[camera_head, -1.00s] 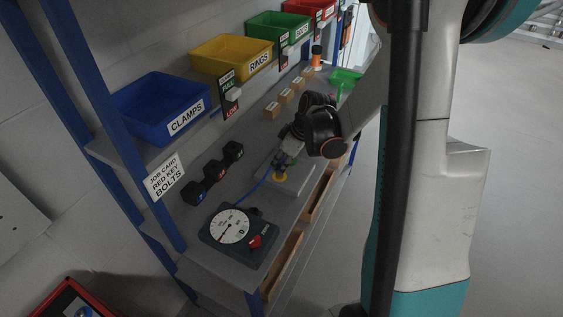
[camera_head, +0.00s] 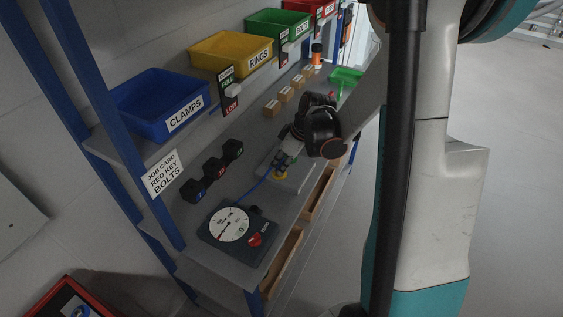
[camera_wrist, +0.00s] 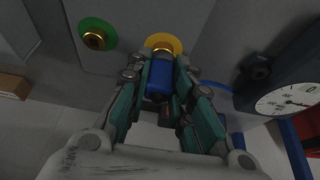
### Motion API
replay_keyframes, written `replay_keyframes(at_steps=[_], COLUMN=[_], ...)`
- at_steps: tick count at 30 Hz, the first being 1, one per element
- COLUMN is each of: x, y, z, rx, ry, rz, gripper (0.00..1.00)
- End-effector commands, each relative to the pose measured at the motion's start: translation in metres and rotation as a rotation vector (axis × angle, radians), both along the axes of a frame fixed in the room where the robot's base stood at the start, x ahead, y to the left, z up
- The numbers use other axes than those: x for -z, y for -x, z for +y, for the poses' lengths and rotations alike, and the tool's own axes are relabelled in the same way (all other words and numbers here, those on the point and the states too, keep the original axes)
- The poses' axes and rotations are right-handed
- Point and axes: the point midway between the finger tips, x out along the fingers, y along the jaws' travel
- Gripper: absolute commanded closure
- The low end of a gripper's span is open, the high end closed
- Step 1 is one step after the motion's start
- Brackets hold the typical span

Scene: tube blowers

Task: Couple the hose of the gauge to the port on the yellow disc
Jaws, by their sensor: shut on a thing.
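My gripper (camera_head: 283,162) is shut on the blue hose coupling (camera_wrist: 160,76), which also shows between the fingers in the wrist view (camera_wrist: 160,62). The yellow disc (camera_head: 281,175) lies on a grey block, right at the coupling's end; in the wrist view the disc (camera_wrist: 174,42) has a brass port (camera_wrist: 162,45) at its middle. The coupling overlaps the port's near edge there, and I cannot tell whether it is seated. The blue hose (camera_head: 259,186) runs from my gripper to the gauge (camera_head: 237,229). The gauge's dial (camera_wrist: 289,98) is at the wrist view's right.
A green disc (camera_wrist: 97,34) with its own brass port sits left of the yellow one on the block (camera_wrist: 130,62). Several black numbered blocks (camera_head: 213,169) and small cardboard boxes (camera_head: 278,103) stand along the bench's back. Bins (camera_head: 160,102) fill the shelf above.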

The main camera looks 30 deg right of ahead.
Motion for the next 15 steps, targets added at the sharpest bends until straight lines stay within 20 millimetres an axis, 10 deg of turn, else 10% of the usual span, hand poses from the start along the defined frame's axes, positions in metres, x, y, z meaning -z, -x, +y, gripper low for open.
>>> replay_keyframes(at_steps=[15], x=[-0.0019], y=[-0.0001], z=[0.0001], rx=[0.000], ry=[-0.001], rz=[-0.001], gripper=[1.00])
